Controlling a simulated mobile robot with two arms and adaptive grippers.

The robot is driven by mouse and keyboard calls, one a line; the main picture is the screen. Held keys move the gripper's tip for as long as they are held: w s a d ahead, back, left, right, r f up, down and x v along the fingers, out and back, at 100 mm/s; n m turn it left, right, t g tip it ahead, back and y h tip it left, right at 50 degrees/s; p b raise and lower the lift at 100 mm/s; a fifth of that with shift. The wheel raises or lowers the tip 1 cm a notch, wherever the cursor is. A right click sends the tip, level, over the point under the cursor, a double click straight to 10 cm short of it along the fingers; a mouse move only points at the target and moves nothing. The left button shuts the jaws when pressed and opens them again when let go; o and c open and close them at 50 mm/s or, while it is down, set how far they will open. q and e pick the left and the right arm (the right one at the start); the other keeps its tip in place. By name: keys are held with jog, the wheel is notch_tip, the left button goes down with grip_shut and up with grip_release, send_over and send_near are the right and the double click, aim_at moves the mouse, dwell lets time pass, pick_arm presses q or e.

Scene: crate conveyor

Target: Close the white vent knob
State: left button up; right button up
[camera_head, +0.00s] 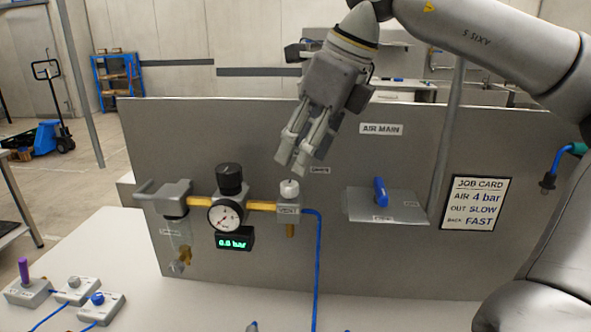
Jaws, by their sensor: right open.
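The white vent knob (289,188) sits on top of a small grey valve block (288,207) on the grey panel, at the right end of the brass pipe. My right gripper (292,165) points down just above the knob, with its fingertips close to it. Its fingers are open, with nothing between them. I cannot tell whether a fingertip touches the knob. My left gripper is not in view.
Left of the knob are a gauge (225,215), a black regulator knob (230,179) and a display (234,239) reading about 0.8 bar. A blue-handled valve (380,191) and a job card (473,203) are to the right. A blue hose (318,262) hangs down.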

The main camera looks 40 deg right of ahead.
jog(key=v, duration=0.6)
jog(key=shift+f, duration=0.1)
dwell(0.4)
